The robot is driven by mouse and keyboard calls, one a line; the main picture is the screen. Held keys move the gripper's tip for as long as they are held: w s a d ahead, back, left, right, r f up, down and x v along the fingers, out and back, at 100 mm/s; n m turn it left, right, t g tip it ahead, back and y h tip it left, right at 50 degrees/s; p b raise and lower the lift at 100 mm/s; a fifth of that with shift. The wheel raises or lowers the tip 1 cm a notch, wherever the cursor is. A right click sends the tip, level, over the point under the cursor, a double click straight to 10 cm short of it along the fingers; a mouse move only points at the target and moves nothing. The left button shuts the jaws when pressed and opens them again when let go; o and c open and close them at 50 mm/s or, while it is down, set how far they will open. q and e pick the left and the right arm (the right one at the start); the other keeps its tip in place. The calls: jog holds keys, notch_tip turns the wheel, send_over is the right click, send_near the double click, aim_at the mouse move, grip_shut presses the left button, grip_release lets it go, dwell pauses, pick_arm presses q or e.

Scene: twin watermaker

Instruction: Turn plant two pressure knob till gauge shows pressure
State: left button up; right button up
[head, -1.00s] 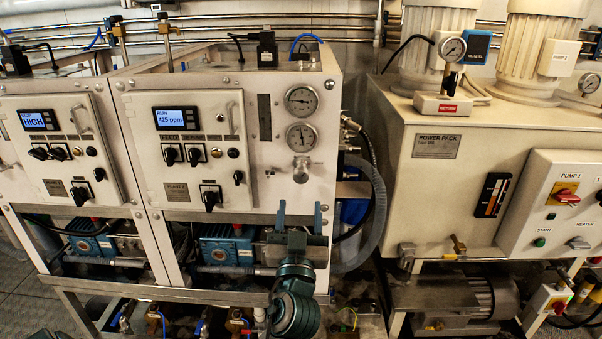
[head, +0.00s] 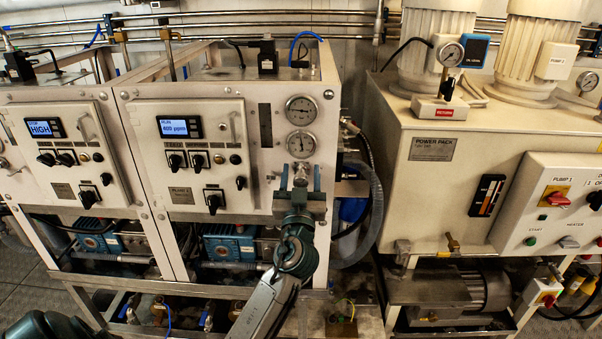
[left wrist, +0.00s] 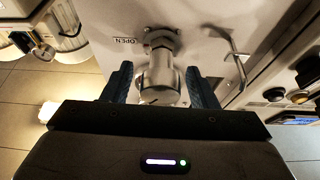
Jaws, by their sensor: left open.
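The plant two pressure knob (head: 301,178) is a silver metal fitting on the front of the right-hand cabinet, below two round gauges. In the left wrist view the knob (left wrist: 161,77) sits between the two blue fingers, with a visible gap at least on the left. An "OPEN" label is beside it. My right gripper is not in view.
The plant two panel (head: 190,155) with a lit ppm display and black switches is left of the gauges. Another cabinet (head: 55,150) stands further left. A grey hose (head: 375,205) curves right of the knob. The power pack (head: 450,180) stands further right.

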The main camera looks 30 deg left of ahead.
pick_arm(q)
jog(key=c, duration=1)
jog(key=shift+m, duration=0.4)
jog(key=shift+m+h, duration=0.5)
jog(key=shift+m, duration=0.3)
jog(key=shift+m+t+h+p, duration=0.45)
jog(key=shift+m+h, duration=0.15)
jog(key=shift+m, duration=0.5)
jog(key=m+h+p, duration=0.2)
jog(key=m, duration=0.1)
jog(key=shift+w+d+m, duration=0.1)
jog(key=shift+d+m, duration=0.05)
jog(key=shift+m, duration=0.25)
jog(key=shift+f+m+h+p, duration=0.1)
jog(key=shift+m+h+p, duration=0.45)
jog(key=shift+m, duration=0.45)
